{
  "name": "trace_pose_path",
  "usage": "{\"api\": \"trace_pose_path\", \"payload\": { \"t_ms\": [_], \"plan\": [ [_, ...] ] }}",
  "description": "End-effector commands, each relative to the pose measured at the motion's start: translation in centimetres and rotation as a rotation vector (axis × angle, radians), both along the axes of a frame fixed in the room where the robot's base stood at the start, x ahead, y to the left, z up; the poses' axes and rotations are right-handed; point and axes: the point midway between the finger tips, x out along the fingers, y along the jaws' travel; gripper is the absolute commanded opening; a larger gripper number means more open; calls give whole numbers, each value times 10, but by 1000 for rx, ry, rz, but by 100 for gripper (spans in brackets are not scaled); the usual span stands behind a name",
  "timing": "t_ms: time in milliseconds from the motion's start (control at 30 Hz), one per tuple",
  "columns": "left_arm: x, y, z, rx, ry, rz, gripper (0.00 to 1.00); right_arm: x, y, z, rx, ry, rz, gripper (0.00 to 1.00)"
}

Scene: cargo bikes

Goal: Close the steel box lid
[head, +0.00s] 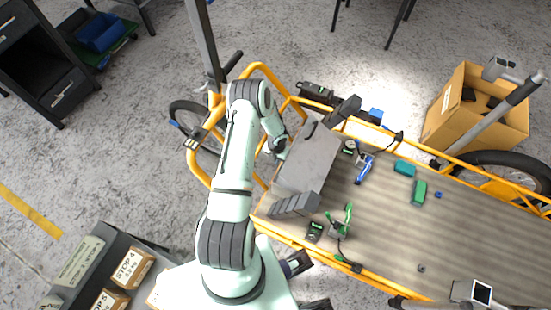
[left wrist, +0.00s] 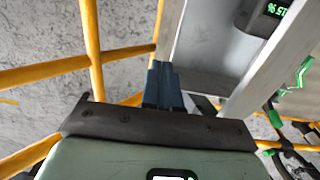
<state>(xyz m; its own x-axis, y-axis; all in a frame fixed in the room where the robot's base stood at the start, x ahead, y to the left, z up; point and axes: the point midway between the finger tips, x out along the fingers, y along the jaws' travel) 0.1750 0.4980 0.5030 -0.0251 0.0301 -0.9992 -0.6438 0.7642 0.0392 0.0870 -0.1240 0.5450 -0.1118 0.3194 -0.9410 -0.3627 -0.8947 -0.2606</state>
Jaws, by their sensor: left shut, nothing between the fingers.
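The steel box (head: 307,155) stands at the left end of the cargo bike deck, seen as a plain grey panel with dark ribbed pieces at two ends. I cannot tell from above how far its lid is open. My left arm reaches over from below, and its gripper (head: 279,148) is at the box's left side, partly hidden by the wrist. In the left wrist view my left gripper (left wrist: 164,84) has its dark fingers together and empty, close to a grey metal edge of the steel box (left wrist: 205,65). Contact is unclear. My right gripper is not in view.
The yellow bike frame (head: 262,68) runs around the deck, close to my left arm. A green clamp-like tool (head: 341,222), a blue tool (head: 364,168) and green blocks (head: 419,192) lie on the wooden deck (head: 385,235). A cardboard box (head: 452,118) stands beyond it.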

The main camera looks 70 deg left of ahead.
Motion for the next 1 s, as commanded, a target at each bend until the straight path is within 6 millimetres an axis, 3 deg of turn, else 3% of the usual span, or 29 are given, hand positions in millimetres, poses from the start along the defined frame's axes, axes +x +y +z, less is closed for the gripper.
{"api": "trace_pose_path", "payload": {
  "t_ms": [233,700,1000],
  "plan": [
    [1,0,17,2,-1,1,0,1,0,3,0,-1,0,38],
    [3,-3,115,1,-2,2,0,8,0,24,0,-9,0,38],
    [10,-13,133,0,27,-9,0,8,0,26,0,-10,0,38]
  ]
}}
